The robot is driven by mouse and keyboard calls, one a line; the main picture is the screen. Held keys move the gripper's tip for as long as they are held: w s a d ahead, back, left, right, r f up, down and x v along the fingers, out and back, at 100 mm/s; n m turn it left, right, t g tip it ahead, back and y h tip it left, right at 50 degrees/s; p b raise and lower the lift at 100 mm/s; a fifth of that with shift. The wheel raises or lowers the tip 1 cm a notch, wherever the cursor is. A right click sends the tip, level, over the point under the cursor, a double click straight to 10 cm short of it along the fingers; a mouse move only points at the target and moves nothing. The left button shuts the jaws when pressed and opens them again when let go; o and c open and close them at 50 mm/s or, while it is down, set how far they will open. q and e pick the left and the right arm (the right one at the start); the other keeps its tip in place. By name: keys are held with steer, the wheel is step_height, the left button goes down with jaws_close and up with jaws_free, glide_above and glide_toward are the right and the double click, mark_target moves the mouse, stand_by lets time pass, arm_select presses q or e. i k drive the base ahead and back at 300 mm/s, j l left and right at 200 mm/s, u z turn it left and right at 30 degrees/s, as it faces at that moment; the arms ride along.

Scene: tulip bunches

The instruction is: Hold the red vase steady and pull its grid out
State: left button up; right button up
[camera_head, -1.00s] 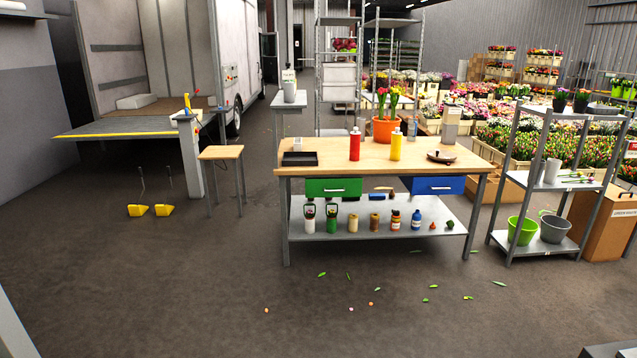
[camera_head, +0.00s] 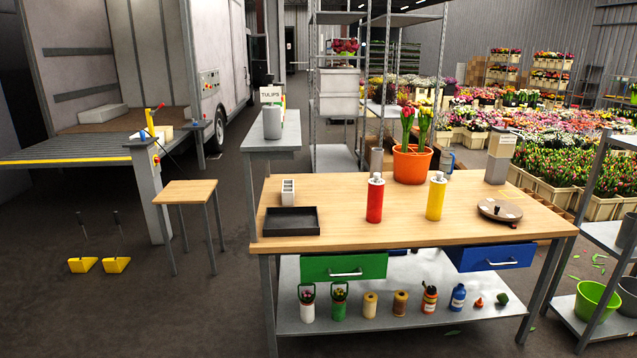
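The red vase (camera_head: 375,199) stands upright on the wooden tabletop of the workbench (camera_head: 330,222), near its middle. A small pale piece shows at its top; at this distance I cannot tell whether it is the grid. A similar yellow vase (camera_head: 436,197) stands to its right, apart from it. Neither of my grippers shows in the head view, and nothing touches the red vase.
A dark tray (camera_head: 291,222) and a small white holder (camera_head: 288,192) are left of the red vase. An orange pot with tulips (camera_head: 412,165) stands behind, a round turntable (camera_head: 499,210) right. A stool (camera_head: 186,192) stands left of the bench. The bench's lower shelf holds several bottles.

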mark_target(376, 180)
steer(key=i+j, duration=0.1)
steer(key=i, duration=1)
steer(key=i+j, duration=0.1)
steer(key=i, duration=1)
steer(key=i+j+z, duration=0.1)
steer(key=z, duration=1.05)
steer(key=i, duration=0.55)
